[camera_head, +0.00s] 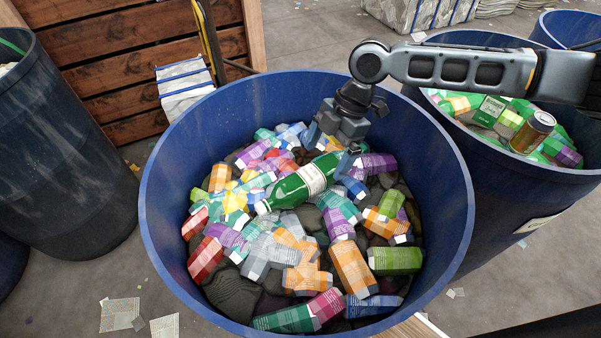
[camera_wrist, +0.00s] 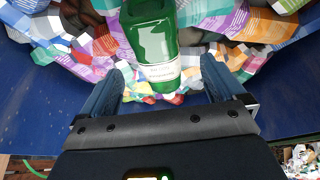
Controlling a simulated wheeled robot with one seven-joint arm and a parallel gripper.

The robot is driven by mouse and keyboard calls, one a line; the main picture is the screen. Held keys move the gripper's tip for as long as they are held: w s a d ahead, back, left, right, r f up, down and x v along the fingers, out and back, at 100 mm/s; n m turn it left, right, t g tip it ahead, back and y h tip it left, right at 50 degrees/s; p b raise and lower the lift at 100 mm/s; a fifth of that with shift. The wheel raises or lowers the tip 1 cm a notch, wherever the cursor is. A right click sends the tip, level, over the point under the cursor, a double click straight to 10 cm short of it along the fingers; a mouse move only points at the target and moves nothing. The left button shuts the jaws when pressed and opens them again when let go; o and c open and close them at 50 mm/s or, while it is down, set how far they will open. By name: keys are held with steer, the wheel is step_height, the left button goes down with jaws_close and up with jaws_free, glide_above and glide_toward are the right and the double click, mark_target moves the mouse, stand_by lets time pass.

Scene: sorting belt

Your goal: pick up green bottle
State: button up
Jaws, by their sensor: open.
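A green bottle (camera_head: 291,188) with a white label lies on its side on top of the heap in the blue barrel (camera_head: 456,196). My gripper (camera_head: 333,150) is over the barrel, pointing down near the upper right end of the bottle. Its jaws are open, with one finger on each side of the bottle as seen from above. In the wrist view the bottle (camera_wrist: 155,42) shows between the two blue fingers (camera_wrist: 163,68), with the label toward my palm. I cannot tell whether either finger touches the bottle.
A second barrel (camera_head: 500,165) with a gold can (camera_head: 533,132) stands at right. Another barrel (camera_head: 62,150) stands at left. The barrel's walls enclose my gripper.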

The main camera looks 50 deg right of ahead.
mark_target(318, 169)
steer(key=x, duration=0.7)
steer(key=shift+w+a+f+p, duration=0.15)
steer(key=shift+a+p, duration=0.1)
steer(key=shift+p, duration=0.15)
steer(key=c, duration=1)
